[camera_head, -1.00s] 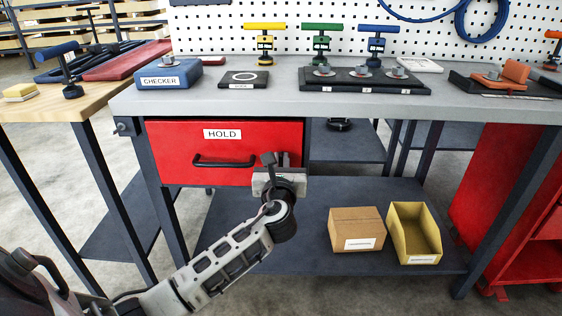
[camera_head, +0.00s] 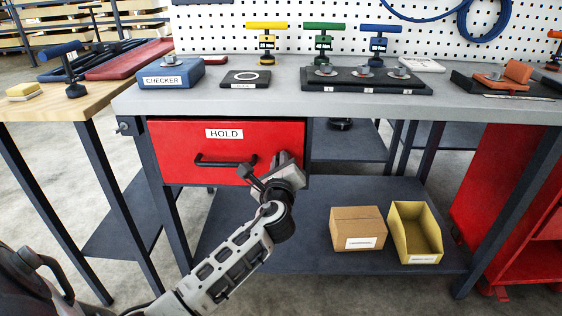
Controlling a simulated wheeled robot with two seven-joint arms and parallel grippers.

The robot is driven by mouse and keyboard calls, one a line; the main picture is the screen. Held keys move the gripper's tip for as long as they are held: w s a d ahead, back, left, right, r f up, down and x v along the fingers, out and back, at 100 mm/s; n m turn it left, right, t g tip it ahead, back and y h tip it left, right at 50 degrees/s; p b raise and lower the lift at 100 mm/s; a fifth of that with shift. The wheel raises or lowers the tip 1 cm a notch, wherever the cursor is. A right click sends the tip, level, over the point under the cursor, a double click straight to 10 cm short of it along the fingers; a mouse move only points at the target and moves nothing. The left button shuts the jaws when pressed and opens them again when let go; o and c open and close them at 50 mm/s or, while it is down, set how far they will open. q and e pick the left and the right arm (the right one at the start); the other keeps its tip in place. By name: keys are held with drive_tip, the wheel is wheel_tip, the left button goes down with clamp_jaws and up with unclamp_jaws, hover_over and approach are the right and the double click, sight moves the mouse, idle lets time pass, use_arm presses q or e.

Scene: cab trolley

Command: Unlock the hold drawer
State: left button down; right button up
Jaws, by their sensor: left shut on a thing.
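The red HOLD drawer (camera_head: 175,140) is closed under the grey workbench, with a white HOLD label and a black bar handle (camera_head: 225,162). My left gripper (camera_head: 284,164) is at the right end of the drawer front, beside the handle, and is turned at a slant. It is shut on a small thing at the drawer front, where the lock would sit. The gripper hides that thing, so I cannot make out its shape. My right gripper is not in view.
The bench top (camera_head: 270,101) holds a blue CHECKER box (camera_head: 170,76), a black fixture tray (camera_head: 365,85) and coloured clamps. A cardboard box (camera_head: 357,228) and a yellow bin (camera_head: 414,230) stand on the lower shelf. Floor in front is clear.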

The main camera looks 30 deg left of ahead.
use_arm(q)
drive_tip(key=n+b, duration=0.1)
drive_tip(key=n, duration=0.2)
drive_tip(key=n+b, duration=0.1)
drive_tip(key=n, duration=0.3)
drive_tip(key=f+n+b, duration=0.1)
drive_tip(key=n, duration=0.2)
drive_tip(key=shift+s+a+n, duration=0.15)
drive_tip(key=shift+a+n, duration=0.05)
drive_tip(key=shift+n, duration=0.1)
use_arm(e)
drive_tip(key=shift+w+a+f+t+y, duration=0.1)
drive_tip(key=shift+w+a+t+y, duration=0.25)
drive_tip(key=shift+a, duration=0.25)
use_arm(q)
drive_tip(key=shift+n, duration=0.3)
drive_tip(key=c, duration=1.5)
unclamp_jaws()
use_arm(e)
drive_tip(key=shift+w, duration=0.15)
use_arm(q)
drive_tip(key=shift+r, duration=0.1)
